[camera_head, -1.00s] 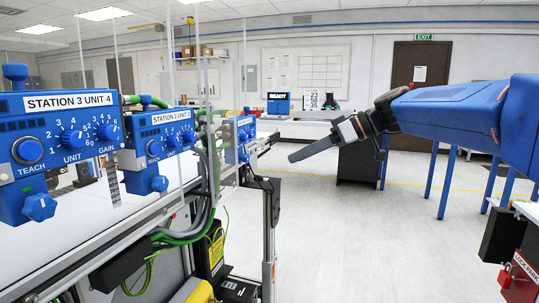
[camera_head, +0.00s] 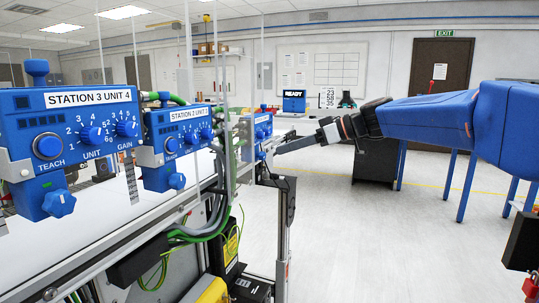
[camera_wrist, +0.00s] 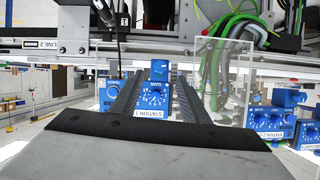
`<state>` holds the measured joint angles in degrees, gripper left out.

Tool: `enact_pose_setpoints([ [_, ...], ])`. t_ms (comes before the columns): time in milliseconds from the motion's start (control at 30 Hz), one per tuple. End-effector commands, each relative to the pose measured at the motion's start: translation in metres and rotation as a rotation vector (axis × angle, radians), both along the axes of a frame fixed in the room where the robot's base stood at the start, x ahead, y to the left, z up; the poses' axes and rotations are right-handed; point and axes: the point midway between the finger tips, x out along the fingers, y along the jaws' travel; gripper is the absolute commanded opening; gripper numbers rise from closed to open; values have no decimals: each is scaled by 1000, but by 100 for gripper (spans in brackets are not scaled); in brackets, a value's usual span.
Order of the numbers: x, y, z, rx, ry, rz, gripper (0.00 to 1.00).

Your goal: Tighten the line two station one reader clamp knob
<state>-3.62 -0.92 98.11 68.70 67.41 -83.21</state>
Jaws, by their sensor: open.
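The station 1 reader (camera_head: 256,127) is a small blue box at the far end of the row in the head view. In the wrist view it appears upside down, with its STATION 1 label (camera_wrist: 148,113) readable. Its blue clamp knob (camera_wrist: 159,70) shows at the top of the reader there. My gripper (camera_head: 278,151) reaches left towards that reader in the head view, its tips close to the lower part. In the wrist view my open gripper (camera_wrist: 155,84) has one dark finger on each side of the reader and knob. Contact cannot be told.
The station 2 reader (camera_head: 180,140) and station 3 reader (camera_head: 70,135) hang nearer along the conveyor, with knobs below. A clear panel (camera_wrist: 228,85) stands beside my fingers. Green and grey cables (camera_wrist: 235,30) run close by. The floor (camera_head: 370,235) is open to the right.

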Motion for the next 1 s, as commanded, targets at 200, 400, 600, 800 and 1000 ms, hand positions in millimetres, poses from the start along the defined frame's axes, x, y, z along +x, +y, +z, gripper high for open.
enact_pose_setpoints([
  [200,10,34,-15,0,2,2,41],
  [400,17,54,-24,0,2,2,41],
  [600,20,62,-27,-1,1,0,41],
  [800,20,62,-27,-1,1,0,41],
  [1000,20,62,-27,0,1,0,8],
])
